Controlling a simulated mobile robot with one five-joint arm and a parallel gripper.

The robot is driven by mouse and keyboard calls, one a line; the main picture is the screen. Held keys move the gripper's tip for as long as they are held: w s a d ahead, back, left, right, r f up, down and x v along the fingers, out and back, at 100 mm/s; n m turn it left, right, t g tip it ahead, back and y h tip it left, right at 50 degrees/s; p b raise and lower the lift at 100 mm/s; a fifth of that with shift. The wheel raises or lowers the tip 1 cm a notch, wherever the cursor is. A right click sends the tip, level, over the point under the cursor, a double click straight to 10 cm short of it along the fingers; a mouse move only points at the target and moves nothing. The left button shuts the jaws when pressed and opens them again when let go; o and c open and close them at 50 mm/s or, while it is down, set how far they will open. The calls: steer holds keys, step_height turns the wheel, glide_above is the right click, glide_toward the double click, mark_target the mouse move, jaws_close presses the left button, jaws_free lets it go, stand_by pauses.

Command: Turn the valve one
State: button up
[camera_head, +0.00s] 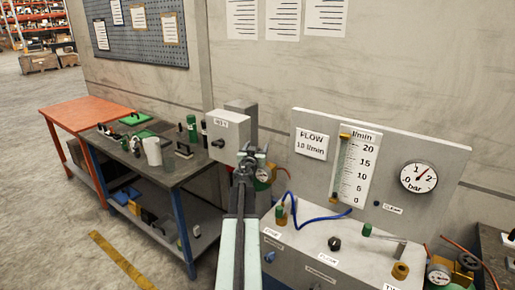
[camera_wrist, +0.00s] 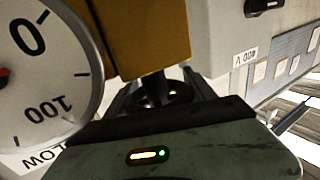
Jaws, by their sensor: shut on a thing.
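My gripper (camera_head: 251,156) is reached out in front of the wall, just right of and below the grey box. In the wrist view my gripper (camera_wrist: 155,92) is shut on a dark part that looks like the valve handle (camera_wrist: 152,84), beside an ochre block (camera_wrist: 150,35). The handle is mostly hidden by the jaws, so its turn angle cannot be told. A round gauge (camera_wrist: 45,65) marked 0 and 100 is close on the left. In the head view a small gauge (camera_head: 263,174) shows just behind my gripper.
A grey box (camera_head: 228,130) with a dark knob is on the wall. A flow panel (camera_head: 330,135) with a bar gauge (camera_head: 417,177) stands at right, with a blue hose (camera_head: 325,217) on its console. A cluttered workbench (camera_head: 185,172) and an orange table (camera_head: 80,112) are at left.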

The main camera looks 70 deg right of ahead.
steer(key=shift+w+a+n+t+y, duration=0.1)
steer(key=shift+w+n+t+y, duration=0.2)
steer(key=shift+n+t, duration=0.6)
steer(key=shift+w+a+n+t+y, duration=0.1)
steer(key=shift+n+t+y, duration=0.4)
steer(key=shift+t, duration=0.65)
steer(key=shift+w+a+n+t+y, duration=0.1)
steer(key=shift+w+n+t+y, duration=0.15)
steer(key=shift+n+t, duration=0.65)
steer(key=o, duration=1.4)
steer(key=shift+d, duration=0.1)
steer(key=shift+s, duration=0.1)
steer(key=v, duration=0.7)
steer(key=shift+s+a, duration=0.2)
steer(key=shift+a, duration=0.15)
